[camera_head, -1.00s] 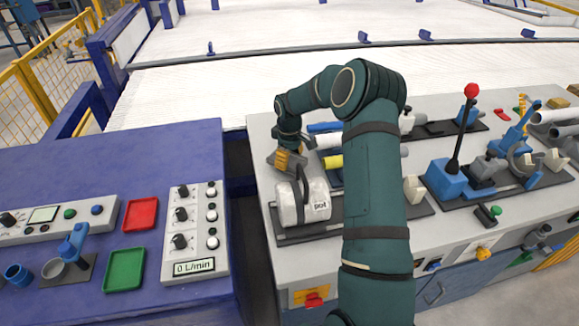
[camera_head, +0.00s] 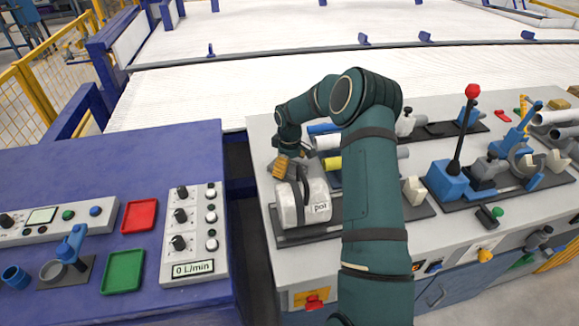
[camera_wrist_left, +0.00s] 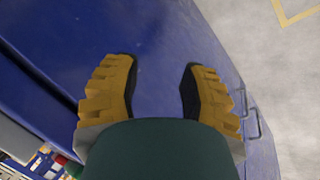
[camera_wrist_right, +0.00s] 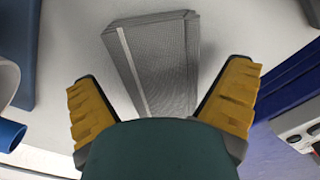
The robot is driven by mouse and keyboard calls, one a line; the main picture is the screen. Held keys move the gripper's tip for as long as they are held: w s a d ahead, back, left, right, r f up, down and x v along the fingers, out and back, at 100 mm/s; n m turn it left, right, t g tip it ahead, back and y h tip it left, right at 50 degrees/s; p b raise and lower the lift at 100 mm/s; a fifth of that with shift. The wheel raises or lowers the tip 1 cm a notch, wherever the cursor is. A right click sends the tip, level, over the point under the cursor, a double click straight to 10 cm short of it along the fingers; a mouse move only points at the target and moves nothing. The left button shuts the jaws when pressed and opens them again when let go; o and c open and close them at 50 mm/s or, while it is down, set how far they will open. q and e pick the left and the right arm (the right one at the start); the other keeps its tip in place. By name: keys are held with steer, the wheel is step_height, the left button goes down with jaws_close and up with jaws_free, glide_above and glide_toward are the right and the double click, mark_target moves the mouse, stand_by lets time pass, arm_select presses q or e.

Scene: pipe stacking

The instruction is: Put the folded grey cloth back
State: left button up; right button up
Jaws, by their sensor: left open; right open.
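The folded grey cloth (camera_wrist_right: 155,60) lies flat on the light grey bench top in the right wrist view, with a pale stripe along one side. My right gripper (camera_wrist_right: 160,95) is open, with its yellow fingers on either side of the cloth's near part and apart from it.
The white cylinder (camera_head: 290,206) stands close in front of the right gripper. Blue, white and yellow pipes (camera_head: 333,163) lie to its right, partly behind my arm. A gap separates the bench from the blue console (camera_head: 120,180) with red and green trays.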

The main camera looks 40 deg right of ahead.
mark_target(290, 167)
step_height(290, 167, up, 12)
steer(key=p, duration=0.2)
stand_by(0.7)
